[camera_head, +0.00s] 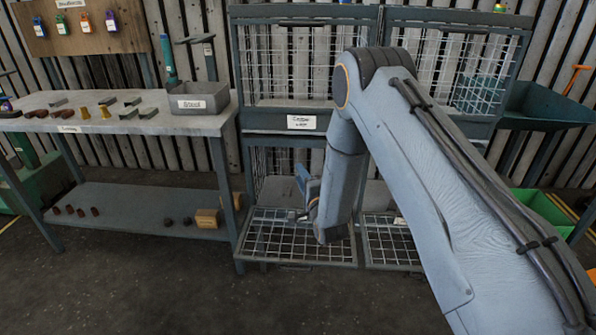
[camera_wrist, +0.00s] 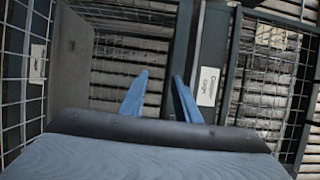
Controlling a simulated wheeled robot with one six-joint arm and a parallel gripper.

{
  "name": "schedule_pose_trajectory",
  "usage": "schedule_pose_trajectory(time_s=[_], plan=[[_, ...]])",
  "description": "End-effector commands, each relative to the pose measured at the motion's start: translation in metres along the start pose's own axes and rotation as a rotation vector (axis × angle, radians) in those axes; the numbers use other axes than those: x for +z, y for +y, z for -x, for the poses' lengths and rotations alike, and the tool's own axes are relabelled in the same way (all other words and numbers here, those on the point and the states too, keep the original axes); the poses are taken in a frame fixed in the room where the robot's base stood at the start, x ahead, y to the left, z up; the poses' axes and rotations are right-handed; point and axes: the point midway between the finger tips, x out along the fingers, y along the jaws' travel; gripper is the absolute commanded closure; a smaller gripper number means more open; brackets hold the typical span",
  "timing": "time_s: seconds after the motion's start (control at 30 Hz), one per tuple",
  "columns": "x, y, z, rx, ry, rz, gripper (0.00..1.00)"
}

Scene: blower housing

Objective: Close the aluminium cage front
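A grey mesh cage (camera_head: 312,135) stands ahead with upper and lower compartments. The lower left mesh front (camera_head: 290,245) is folded down and lies roughly flat, its compartment open. The lower right mesh front (camera_head: 392,252) also lies folded down, partly behind my arm. I cannot read an aluminium label on any front. My gripper (camera_head: 304,190) is low, above the lower left front and before its opening. In the wrist view its two blue fingers (camera_wrist: 160,95) are apart with nothing between them. A grey post (camera_wrist: 207,65) with a white label is beyond the fingers.
A workbench (camera_head: 190,125) with small parts and a grey labelled bin (camera_head: 198,97) stands close on the left. A blue-grey bin (camera_head: 545,105) and a green bin (camera_head: 545,212) are at the right. The floor (camera_head: 180,295) in front of the cage is clear.

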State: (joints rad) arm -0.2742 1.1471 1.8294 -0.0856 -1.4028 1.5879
Motion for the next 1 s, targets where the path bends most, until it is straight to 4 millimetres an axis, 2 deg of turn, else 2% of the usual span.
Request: schedule_pose_trajectory(time_s=[0.1,0.23,0.57,0.6,0.77,1.0], plan=[[0.000,0.000,-0.017,0.000,0.000,0.000,0.71],[0.000,0.000,-0.029,0.001,0.000,0.001,0.71],[0.000,0.000,-0.034,0.001,0.000,0.001,0.71],[0.000,0.000,-0.034,0.001,0.000,0.001,0.72],[0.000,0.000,-0.034,0.001,0.000,0.001,0.99],[0.000,0.000,-0.034,0.001,0.000,0.001,1.00]])
